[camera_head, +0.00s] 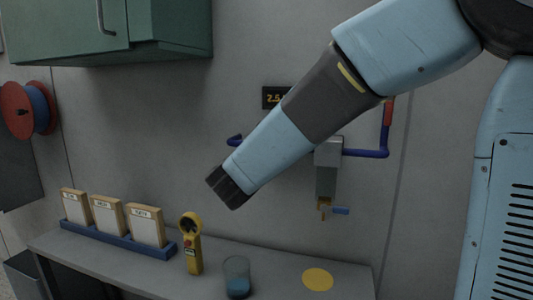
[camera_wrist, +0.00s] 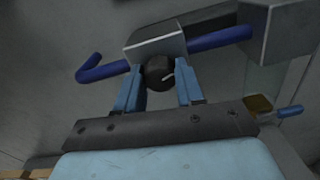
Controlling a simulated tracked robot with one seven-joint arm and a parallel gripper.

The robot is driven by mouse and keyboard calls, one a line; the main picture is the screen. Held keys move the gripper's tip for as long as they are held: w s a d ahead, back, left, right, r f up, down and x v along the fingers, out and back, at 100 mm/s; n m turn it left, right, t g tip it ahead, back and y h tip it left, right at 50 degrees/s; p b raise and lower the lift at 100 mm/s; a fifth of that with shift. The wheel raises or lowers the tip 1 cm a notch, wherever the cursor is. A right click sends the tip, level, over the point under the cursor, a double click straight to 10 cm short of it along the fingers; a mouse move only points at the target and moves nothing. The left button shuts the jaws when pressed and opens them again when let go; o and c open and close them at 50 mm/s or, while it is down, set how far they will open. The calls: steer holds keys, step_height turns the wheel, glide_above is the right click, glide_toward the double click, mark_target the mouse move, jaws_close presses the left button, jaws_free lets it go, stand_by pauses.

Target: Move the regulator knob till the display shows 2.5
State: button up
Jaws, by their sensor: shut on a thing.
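The regulator knob (camera_wrist: 158,72) is a dark round knob with a pale mark, on the front of a grey metal box (camera_wrist: 155,48) in the wrist view. My gripper (camera_wrist: 159,82) has its two blue fingers on either side of the knob and is shut on it. In the head view, my arm hides the knob and my fingertips. The display (camera_head: 273,97) is a small black panel on the wall with yellow digits. They appear to read 2.5, and my arm covers part of the panel's right side.
Blue pipes (camera_head: 365,153) run to a grey dispenser (camera_head: 327,180) with a blue-handled tap (camera_head: 340,210). A green cabinet (camera_head: 150,30) hangs above.

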steer(key=shift+c, duration=1.2)
steer(key=shift+m, duration=0.8)
steer(key=o, duration=1)
steer(key=shift+o, duration=0.2)
steer(key=v, duration=1.3)
steer(key=shift+s, duration=0.4)
